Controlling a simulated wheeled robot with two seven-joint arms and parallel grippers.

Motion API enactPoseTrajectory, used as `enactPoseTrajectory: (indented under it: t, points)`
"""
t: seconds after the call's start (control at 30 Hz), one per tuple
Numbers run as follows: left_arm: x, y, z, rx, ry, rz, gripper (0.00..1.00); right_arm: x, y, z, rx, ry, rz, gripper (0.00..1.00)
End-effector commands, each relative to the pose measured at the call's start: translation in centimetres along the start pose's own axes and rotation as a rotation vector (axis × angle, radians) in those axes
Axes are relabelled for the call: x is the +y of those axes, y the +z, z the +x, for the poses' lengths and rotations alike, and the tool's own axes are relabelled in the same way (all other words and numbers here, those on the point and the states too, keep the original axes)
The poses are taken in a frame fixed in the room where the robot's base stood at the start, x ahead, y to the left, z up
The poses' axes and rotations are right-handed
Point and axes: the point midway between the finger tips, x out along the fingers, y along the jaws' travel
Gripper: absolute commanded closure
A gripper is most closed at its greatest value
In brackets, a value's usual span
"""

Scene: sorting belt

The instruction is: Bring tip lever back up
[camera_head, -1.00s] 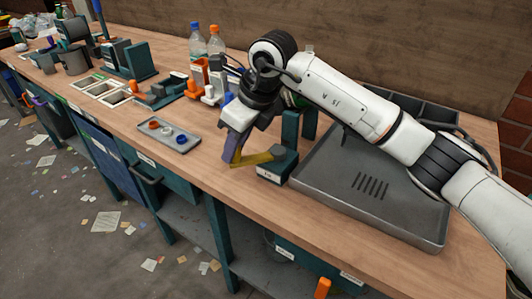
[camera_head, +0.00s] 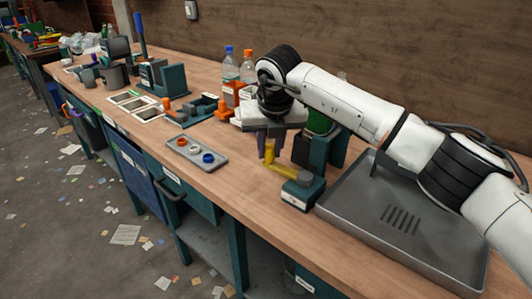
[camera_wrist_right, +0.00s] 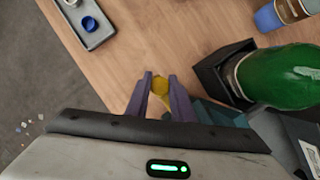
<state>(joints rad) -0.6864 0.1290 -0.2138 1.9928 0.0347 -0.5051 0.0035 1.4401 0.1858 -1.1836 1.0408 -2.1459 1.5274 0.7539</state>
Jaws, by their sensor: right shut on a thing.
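The tip lever is a yellow bar (camera_head: 281,170) with an upright yellow end. It extends from a grey pivot on a small teal base (camera_head: 298,196) near the bench's front edge. My right gripper (camera_head: 268,150) points down and is shut on the lever's upright end. In the right wrist view, its purple fingers (camera_wrist_right: 161,95) stand either side of the yellow lever end (camera_wrist_right: 160,86). Part of that end is hidden between the fingers. My left gripper is not in view.
A green bottle (camera_wrist_right: 275,74) lies in a dark holder close to the right gripper. A grey tray with several coloured caps (camera_head: 190,160) sits to the left. A large grey metal tray (camera_head: 350,215) is to the right. Clear bottles (camera_head: 231,68) stand behind.

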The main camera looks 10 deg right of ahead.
Motion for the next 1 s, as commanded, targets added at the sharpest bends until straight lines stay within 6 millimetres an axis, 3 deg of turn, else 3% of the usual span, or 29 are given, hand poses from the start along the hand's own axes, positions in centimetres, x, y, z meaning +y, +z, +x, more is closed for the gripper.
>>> enactPoseTrajectory:
  t: [0.7, 0.73, 0.8, 0.83, 1.0]
  points:
    - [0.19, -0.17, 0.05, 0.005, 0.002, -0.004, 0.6, -0.58, 0.76, -0.02, -0.008, -0.028, 0.074, 1.0]
    - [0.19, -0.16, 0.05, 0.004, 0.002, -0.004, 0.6, -0.59, 0.76, -0.02, -0.007, -0.028, 0.074, 0.75]
    - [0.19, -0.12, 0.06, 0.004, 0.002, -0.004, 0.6, -0.6, 0.72, 0.01, -0.006, -0.028, 0.073, 0.64]
    - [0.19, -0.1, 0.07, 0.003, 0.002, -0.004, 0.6, -0.6, 0.69, 0.03, -0.005, -0.028, 0.073, 0.6]
    - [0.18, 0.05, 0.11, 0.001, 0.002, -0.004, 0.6, -0.57, 0.59, 0.1, -0.003, -0.029, 0.072, 0.6]
